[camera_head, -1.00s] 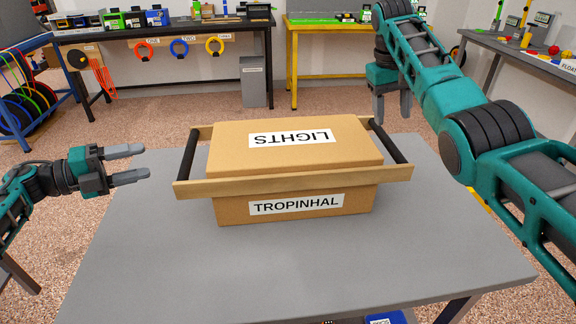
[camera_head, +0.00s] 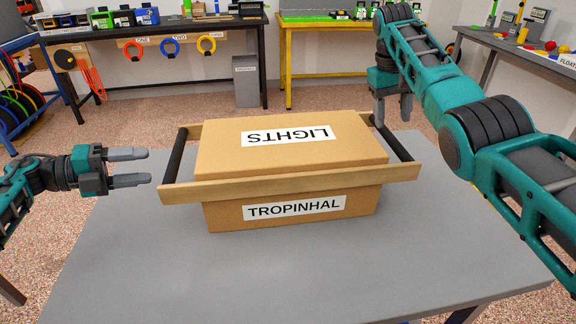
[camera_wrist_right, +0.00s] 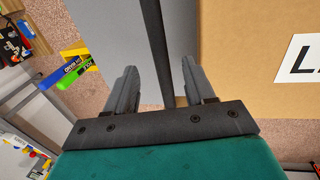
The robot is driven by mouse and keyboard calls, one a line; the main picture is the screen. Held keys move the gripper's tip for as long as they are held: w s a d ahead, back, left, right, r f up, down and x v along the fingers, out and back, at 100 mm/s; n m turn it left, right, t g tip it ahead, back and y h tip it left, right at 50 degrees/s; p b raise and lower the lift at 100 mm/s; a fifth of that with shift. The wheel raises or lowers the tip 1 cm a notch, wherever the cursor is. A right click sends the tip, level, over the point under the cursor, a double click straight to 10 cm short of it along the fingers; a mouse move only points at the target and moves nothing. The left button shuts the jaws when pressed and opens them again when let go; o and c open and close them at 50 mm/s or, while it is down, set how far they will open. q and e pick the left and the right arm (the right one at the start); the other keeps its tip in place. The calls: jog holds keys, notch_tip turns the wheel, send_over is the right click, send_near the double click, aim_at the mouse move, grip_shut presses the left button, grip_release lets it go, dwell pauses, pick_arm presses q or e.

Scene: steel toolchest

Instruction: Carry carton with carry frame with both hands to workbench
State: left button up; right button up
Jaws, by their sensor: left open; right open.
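The brown carton (camera_head: 292,214), labelled TROPINHAL and LIGHTS, stands on a grey table with the wooden carry frame (camera_head: 300,185) around it. The frame has a dark bar handle at each end: the left handle (camera_head: 173,153) and the right handle (camera_head: 396,139). My left gripper (camera_head: 147,167) is open and empty, just left of the left handle and apart from it. My right gripper (camera_head: 392,110) is open near the far end of the right handle. In the right wrist view, the dark handle bar (camera_wrist_right: 160,45) runs between the open fingers (camera_wrist_right: 157,85), with the carton (camera_wrist_right: 260,60) to the right.
The grey table (camera_head: 290,275) has bare room in front of the carton. A black-legged bench (camera_head: 150,32) with tools, a grey bin (camera_head: 246,82) and a yellow bench (camera_head: 330,25) stand behind. Another grey bench (camera_head: 510,48) is at the back right.

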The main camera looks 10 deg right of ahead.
aim_at(173, 158)
pick_arm(q)
jog(key=x, duration=0.8)
pick_arm(e)
jog(key=f, duration=0.2)
jog(key=d+f, duration=0.1)
jog(key=f, duration=0.4)
jog(key=shift+d+f, duration=0.25)
jog(key=shift+f, duration=0.1)
pick_arm(q)
jog(key=shift+c, duration=0.4)
pick_arm(e)
jog(key=shift+c, duration=0.4)
pick_arm(q)
grip_shut()
pick_arm(e)
grip_shut()
pick_arm(q)
jog(key=shift+w+r, duration=0.15)
jog(key=shift+r, duration=0.15)
pick_arm(e)
jog(key=shift+w+r, duration=0.1)
jog(key=shift+r, duration=0.2)
